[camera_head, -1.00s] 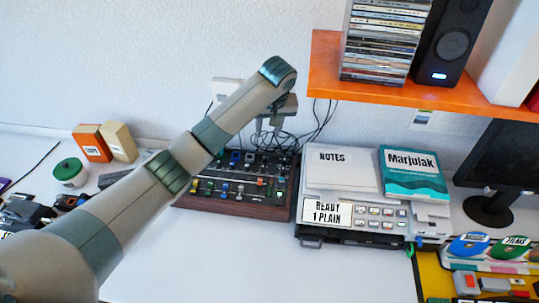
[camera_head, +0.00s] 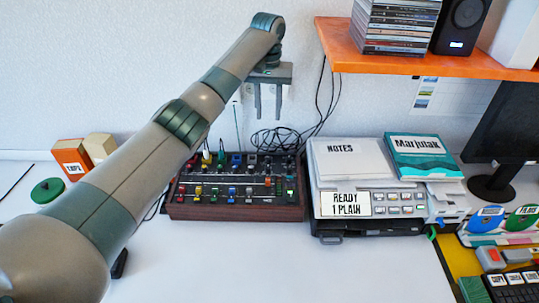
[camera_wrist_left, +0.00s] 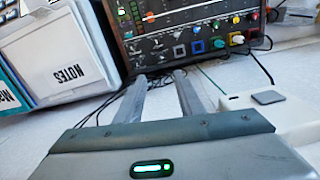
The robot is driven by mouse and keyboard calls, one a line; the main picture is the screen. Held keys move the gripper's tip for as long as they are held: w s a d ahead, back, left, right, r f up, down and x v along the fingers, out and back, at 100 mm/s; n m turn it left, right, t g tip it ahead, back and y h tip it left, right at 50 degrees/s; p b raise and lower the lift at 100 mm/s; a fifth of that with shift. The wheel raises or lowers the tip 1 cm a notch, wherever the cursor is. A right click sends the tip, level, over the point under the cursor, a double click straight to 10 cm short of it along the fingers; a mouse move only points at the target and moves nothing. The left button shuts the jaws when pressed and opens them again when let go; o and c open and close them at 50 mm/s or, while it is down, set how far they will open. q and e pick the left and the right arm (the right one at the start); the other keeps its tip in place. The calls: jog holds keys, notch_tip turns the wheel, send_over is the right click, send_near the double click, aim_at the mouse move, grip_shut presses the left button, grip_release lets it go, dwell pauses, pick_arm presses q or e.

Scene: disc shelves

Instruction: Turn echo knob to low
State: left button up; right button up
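A dark sound console with wooden sides and many coloured knobs, sliders and buttons (camera_head: 235,205) stands on the white desk against the wall. In the left wrist view the console (camera_wrist_left: 140,48) is at the top, with knobs and square buttons along its near edge. Which knob is the echo knob cannot be read. My left gripper (camera_head: 268,116) hangs above and behind the console, fingers pointing down, apart from it. In the left wrist view its two fingers (camera_wrist_left: 158,78) are spread with nothing between them. My right gripper is not in view.
A printer (camera_head: 385,203) with a NOTES box (camera_head: 345,162) and a Marjulak book (camera_head: 425,157) stands right of the console. An orange shelf (camera_head: 400,65) juts out above right. Loose black cables (camera_head: 280,138) lie behind the console. The desk in front is clear.

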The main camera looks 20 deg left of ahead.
aim_at(268, 157)
pick_arm(q)
jog(key=shift+f, duration=0.2)
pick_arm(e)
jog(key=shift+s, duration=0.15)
